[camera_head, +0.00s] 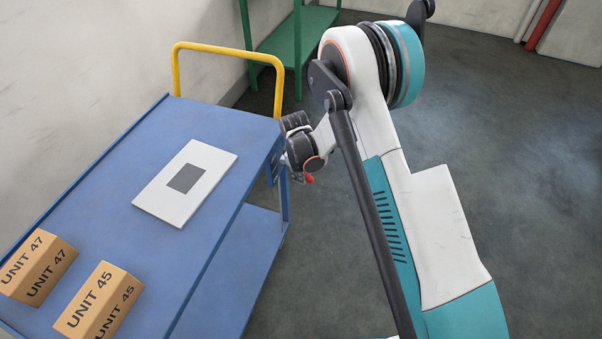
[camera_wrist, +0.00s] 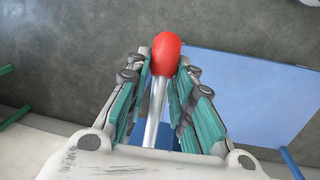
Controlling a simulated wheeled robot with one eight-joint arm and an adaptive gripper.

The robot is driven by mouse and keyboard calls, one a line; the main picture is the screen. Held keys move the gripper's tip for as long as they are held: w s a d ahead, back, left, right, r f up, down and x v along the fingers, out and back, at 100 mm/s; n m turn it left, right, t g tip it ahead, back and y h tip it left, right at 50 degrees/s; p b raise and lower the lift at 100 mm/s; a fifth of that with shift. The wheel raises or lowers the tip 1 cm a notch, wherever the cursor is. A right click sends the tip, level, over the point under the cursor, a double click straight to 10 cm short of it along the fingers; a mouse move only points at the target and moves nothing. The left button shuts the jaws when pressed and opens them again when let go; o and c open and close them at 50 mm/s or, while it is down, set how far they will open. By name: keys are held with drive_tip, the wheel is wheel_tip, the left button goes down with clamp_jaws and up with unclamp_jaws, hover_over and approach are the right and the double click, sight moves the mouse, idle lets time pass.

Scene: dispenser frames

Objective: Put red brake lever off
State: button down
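The red brake lever shows in the wrist view as a red knob (camera_wrist: 166,52) on a bare metal rod (camera_wrist: 155,112). My gripper (camera_wrist: 166,68) has its teal-padded fingers on both sides of the lever. Narrow gaps show between the pads and the rod, so the fingers look open around it; contact at the knob cannot be told. In the head view the red knob (camera_head: 309,178) peeks out below my dark wrist, beside the blue cart's (camera_head: 110,150) right end. My fingers and the lever's base are mostly hidden there.
The cart has a yellow handle (camera_head: 227,50) and a lower shelf (camera_head: 255,240). On its top lie a white panel (camera_head: 215,165) and two boxes, UNIT 47 (camera_head: 38,268) and UNIT 45 (camera_head: 98,302). A green stand (camera_head: 300,35) is behind. The floor to the right is clear.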

drive_tip(key=shift+s+d+r+g+h, duration=0.15)
drive_tip(key=shift+r+h, duration=0.1)
drive_tip(key=shift+h, duration=0.15)
drive_tip(key=shift+w+d+r+g+h, duration=0.1)
drive_tip(key=shift+r+g+h, duration=0.1)
drive_tip(key=shift+h, duration=0.2)
drive_tip(key=c, duration=1.4)
unclamp_jaws()
drive_tip(key=shift+o, duration=0.2)
drive_tip(key=v, duration=1.2)
drive_tip(key=shift+s, duration=0.15)
